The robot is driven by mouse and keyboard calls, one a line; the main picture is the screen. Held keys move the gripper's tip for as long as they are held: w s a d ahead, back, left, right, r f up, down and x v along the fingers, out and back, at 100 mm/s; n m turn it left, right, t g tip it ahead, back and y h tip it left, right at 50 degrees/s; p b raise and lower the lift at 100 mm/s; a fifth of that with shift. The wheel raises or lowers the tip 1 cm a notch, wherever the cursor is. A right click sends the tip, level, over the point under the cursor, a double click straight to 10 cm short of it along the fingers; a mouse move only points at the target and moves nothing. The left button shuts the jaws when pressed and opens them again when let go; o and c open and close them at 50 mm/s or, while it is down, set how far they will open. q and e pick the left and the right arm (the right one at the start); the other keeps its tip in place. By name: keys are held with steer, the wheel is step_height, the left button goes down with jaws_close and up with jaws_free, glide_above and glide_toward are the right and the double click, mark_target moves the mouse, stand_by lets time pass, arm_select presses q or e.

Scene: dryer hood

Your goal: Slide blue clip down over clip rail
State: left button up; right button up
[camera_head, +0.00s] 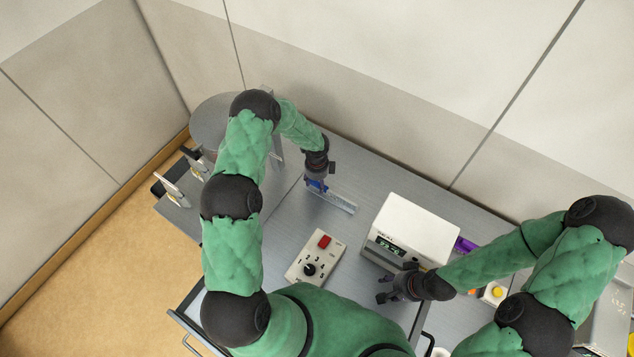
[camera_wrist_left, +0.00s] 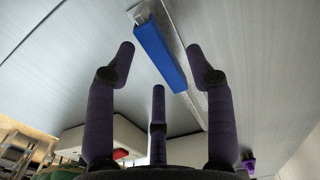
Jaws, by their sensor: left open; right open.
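The blue clip (camera_head: 317,185) is in the head view just under my left gripper (camera_head: 318,180), partly hidden by it. The left wrist view shows the blue clip (camera_wrist_left: 160,55) as a long blue bar lying along the grey clip rail (camera_wrist_left: 182,42). The clip rail (camera_head: 340,202) extends to the lower right of the clip on the table. My left gripper (camera_wrist_left: 158,75) is open, with its fingers spread on either side of the clip and apparently not touching it. My right gripper (camera_head: 383,288) is open and empty, in front of the white box.
A white box with a green display (camera_head: 418,222) stands right of the rail. A control panel with a red switch (camera_head: 316,256) lies in front. A purple object (camera_head: 466,244) is behind my right forearm. A round grey drum (camera_head: 212,122) stands at the back left. The grey table (camera_head: 375,185) is bare around the rail.

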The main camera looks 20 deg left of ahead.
arm_select(q)
step_height(320, 180, up, 12)
steer(key=shift+f, duration=0.25)
stand_by(0.3)
